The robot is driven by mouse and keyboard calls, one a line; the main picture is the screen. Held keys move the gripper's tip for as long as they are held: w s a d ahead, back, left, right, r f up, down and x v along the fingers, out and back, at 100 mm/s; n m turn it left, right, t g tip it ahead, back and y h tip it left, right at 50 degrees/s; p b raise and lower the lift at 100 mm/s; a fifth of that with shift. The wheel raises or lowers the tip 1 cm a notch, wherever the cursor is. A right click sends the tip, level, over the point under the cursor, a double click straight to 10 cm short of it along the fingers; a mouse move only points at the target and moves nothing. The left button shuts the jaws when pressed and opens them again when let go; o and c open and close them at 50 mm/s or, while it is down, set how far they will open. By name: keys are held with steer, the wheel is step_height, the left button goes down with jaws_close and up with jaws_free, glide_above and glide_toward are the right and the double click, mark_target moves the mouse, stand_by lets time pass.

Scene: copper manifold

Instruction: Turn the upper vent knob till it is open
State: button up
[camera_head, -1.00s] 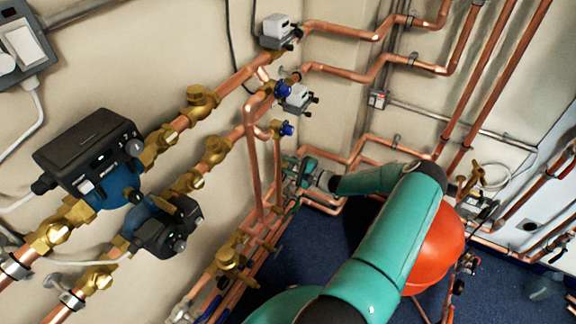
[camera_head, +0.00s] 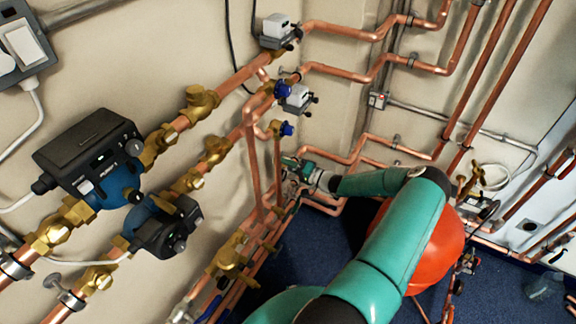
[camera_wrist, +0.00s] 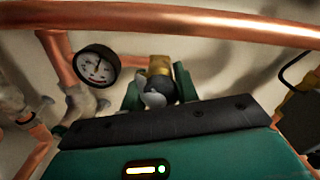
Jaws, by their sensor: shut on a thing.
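In the wrist view, the vent knob (camera_wrist: 153,99) is a small grey winged piece in front of a brass and dark fitting (camera_wrist: 159,69). My gripper (camera_wrist: 158,88) has one green finger on each side of it and is shut on it. The dark front edge of my gripper hides what lies below. In the head view, my gripper (camera_head: 290,166) is at the copper pipes in the wall corner, below two blue caps. The knob is too small and covered to make out there, and its turn angle cannot be read.
A copper pipe (camera_wrist: 200,22) crosses close above my gripper in the wrist view, with a round gauge (camera_wrist: 97,65) to the left. In the head view, a red vessel (camera_head: 432,247) stands beside my arm. Blue floor (camera_head: 330,240) shows between pipes and arm.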

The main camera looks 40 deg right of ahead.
stand_by(0.4)
steer(key=o, duration=1)
steer(key=shift+c, duration=0.2)
steer(key=v, duration=1.3)
steer(key=shift+s, duration=0.4)
steer(key=shift+s+d, duration=0.1)
